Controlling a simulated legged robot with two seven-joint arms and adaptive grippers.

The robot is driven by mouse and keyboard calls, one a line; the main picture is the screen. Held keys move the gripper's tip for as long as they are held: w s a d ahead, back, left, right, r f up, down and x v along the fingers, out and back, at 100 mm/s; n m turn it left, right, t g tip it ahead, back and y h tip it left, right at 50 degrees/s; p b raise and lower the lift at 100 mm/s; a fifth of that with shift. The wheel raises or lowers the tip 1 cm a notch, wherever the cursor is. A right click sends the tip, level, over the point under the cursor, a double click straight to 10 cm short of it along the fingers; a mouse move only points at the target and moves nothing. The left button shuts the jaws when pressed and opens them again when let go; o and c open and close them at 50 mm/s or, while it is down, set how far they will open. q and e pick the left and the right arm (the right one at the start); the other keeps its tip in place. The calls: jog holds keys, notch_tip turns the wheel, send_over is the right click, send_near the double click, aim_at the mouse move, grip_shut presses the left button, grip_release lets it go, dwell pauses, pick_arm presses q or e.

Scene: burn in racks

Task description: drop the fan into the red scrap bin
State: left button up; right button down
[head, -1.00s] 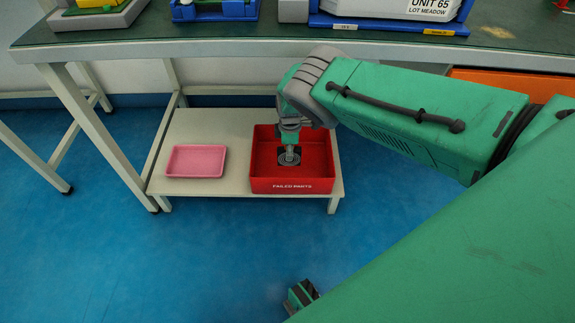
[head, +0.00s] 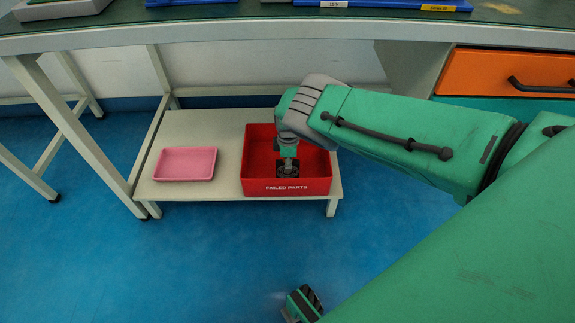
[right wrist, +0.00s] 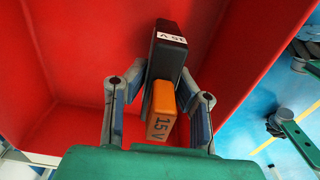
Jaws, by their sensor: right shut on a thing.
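The red scrap bin (head: 258,187), marked "FAILED PARTS", stands on the right of a low cream shelf. My right gripper (head: 288,160) points down inside the bin's outline. In the right wrist view the fan (right wrist: 168,57) is a black block with an orange part marked "15 V", between the two fingers of the gripper (right wrist: 163,85). Red bin walls (right wrist: 60,60) surround it there. I cannot tell whether the fan touches the bin floor. My left gripper is not in view.
A pink tray (head: 185,164) lies left of the bin on the low shelf (head: 225,130), with a gap between. An orange drawer (head: 490,68) is at the upper right.

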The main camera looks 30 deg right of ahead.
jog(key=shift+f, duration=0.15)
jog(key=shift+a, duration=0.15)
jog(key=shift+a+f, duration=0.2)
jog(key=shift+a, duration=0.15)
jog(key=c, duration=1.7)
grip_release()
jog(key=o, duration=0.4)
jog(key=shift+d, duration=0.15)
jog(key=shift+c, duration=0.2)
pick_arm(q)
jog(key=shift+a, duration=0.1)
pick_arm(e)
jog(key=shift+d+f, duration=0.15)
jog(key=shift+d, duration=0.05)
